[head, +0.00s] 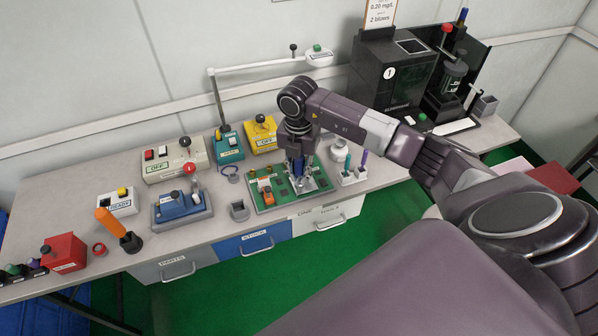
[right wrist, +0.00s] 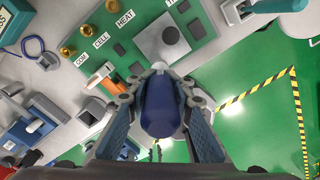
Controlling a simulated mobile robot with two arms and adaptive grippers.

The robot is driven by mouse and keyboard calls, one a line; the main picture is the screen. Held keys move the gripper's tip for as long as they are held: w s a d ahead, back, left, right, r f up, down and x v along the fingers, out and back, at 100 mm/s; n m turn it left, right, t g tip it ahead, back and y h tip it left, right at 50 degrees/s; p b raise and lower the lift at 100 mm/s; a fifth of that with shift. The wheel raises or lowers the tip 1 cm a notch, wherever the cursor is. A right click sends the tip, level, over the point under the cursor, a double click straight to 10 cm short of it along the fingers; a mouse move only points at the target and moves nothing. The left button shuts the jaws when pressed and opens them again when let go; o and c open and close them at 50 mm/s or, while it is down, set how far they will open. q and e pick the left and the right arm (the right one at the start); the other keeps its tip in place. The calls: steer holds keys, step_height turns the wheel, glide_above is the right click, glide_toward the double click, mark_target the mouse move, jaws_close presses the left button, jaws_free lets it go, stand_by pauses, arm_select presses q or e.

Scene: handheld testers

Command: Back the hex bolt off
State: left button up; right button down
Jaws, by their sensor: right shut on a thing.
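The green board (head: 290,198) lies on the bench, with a grey square plate (right wrist: 163,40) that has a dark round spot near its middle. My right gripper (head: 298,181) is over the board in the head view. In the right wrist view, my right gripper (right wrist: 160,115) is shut on a dark blue rounded handle (right wrist: 160,104). The lower end of this tool is hidden behind the handle and fingers. I cannot make out a hex bolt for certain. My left gripper is out of view.
A tool holder (head: 350,177) with teal and purple handles stands right of the board. An orange-and-white part (right wrist: 101,75) sits on the board near brass knobs (right wrist: 112,6). A blue box (head: 182,208) and yellow box (head: 262,135) stand nearby. The bench's front edge is close.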

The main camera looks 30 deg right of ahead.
steer(key=shift+f, duration=0.25)
steer(key=shift+r, duration=0.1)
steer(key=shift+f+b, duration=0.7)
steer(key=shift+f, duration=0.35)
stand_by(0.5)
steer(key=n+b, duration=0.1)
steer(key=n, duration=0.2)
steer(key=shift+n, duration=0.3)
steer(key=shift+n+b, duration=0.65)
steer(key=shift+n, duration=0.55)
